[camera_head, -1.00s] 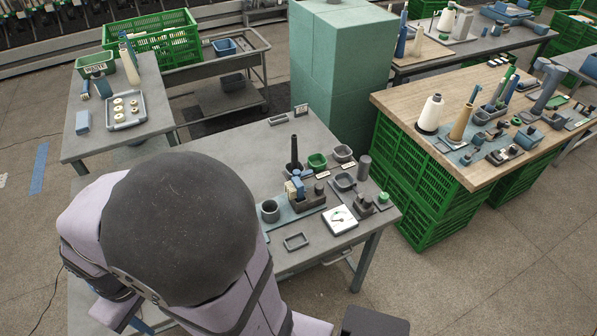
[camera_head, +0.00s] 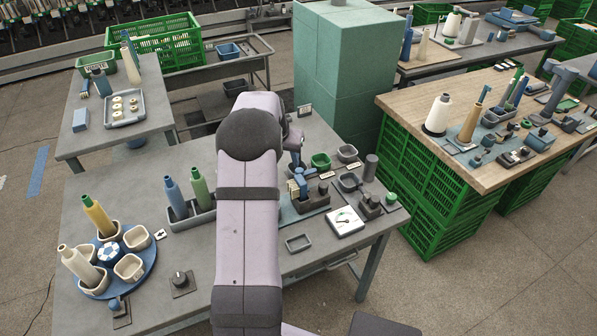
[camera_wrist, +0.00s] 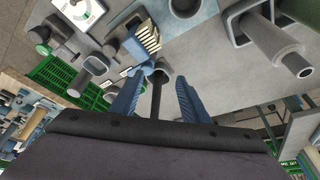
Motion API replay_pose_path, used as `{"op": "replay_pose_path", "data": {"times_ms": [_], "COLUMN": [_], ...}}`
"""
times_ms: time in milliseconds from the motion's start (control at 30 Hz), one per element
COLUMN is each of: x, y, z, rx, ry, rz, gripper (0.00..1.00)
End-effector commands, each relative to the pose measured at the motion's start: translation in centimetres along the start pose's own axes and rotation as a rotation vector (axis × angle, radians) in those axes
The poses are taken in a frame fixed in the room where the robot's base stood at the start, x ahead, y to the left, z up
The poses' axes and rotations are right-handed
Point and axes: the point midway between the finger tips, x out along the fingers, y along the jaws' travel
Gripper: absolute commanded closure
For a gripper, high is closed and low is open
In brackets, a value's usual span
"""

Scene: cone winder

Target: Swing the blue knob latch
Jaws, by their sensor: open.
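My gripper (camera_wrist: 158,82) is open, its two blue ribbed fingers spread in the wrist view. A dark upright rod (camera_wrist: 157,100) shows between them; I cannot tell whether it lies between them in depth. Just beyond the fingertips is a blue part (camera_wrist: 148,68) beside a cream comb-like piece (camera_wrist: 148,38). In the head view, a blue part (camera_head: 303,175) stands on the dark block there, partly behind my arm. Another small blue knob (camera_head: 115,302) sits on a dark plate beside the blue turntable. I cannot tell which blue part is the latch.
The blue turntable (camera_head: 148,277) with pale cups and cones is at the table's front left. A grey tray (camera_head: 203,218) holds two bottles left of my arm. A white dial gauge (camera_head: 345,221), green bin (camera_head: 320,161) and grey cylinder (camera_head: 370,167) crowd the right.

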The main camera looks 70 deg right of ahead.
Motion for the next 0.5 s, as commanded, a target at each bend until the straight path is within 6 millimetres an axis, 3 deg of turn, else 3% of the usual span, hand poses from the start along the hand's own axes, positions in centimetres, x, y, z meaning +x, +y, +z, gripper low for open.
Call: {"op": "replay_pose_path", "data": {"times_ms": [33,133,500], "x": [0.7,1.2,2.3], "y": [1.2,2.5,2.7], "z": [-0.6,-1.4,-1.6], "rx": [0.027,0.055,0.059], "ry": [0.006,0.015,0.016], "rz": [0.009,0.017,0.019], "gripper": [0.59,0.59,0.59]}}
